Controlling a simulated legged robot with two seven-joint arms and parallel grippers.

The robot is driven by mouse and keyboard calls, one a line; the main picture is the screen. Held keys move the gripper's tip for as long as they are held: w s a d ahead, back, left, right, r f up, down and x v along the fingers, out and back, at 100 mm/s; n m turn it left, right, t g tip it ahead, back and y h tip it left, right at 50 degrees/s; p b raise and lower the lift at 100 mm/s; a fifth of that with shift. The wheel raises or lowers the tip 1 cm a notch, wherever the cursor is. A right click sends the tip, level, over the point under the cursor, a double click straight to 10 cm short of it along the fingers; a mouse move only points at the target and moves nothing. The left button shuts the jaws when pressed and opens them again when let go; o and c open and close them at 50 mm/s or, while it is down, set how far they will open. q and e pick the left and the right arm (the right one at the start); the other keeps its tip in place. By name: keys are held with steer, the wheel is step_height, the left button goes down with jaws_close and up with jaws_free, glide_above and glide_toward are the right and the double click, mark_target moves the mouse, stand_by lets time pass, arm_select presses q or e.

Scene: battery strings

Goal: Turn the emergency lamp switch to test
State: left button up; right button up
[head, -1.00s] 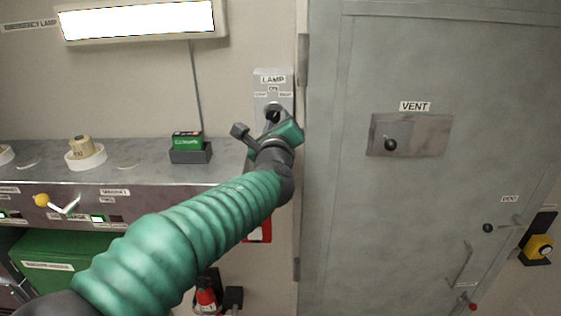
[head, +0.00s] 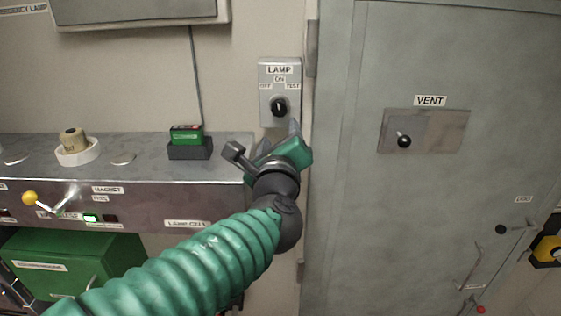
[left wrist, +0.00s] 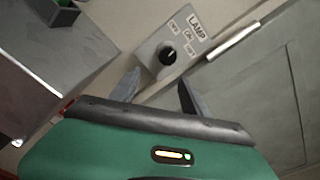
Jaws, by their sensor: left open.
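The lamp switch box (head: 266,103) is a grey plate on the wall, labelled LAMP, with OFF, ON and TEST marks. Its black round knob (head: 279,106) has a pale mark that looks roughly upright; I cannot tell its exact setting. The knob also shows in the left wrist view (left wrist: 168,56), just beyond the fingers. My left gripper (head: 279,138) is open and empty just below the box, apart from the knob. The emergency lamp (head: 135,10) at the top left is dark and partly cut off. My right gripper is out of view.
A metal door with a VENT plate (head: 425,131) stands close on the right. A bench (head: 140,185) on the left bears a green block in a dark holder (head: 190,150) and a knob on a white ring (head: 77,152).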

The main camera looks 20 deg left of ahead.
arm_select(q)
steer(key=p+v, duration=0.6)
steer(key=v, duration=0.2)
steer(key=shift+d+f+p, duration=0.15)
steer(key=shift+f+p, duration=0.1)
steer(key=shift+p, duration=0.15)
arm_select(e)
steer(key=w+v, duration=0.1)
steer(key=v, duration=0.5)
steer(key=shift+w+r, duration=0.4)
arm_select(q)
steer(key=shift+w, duration=0.1)
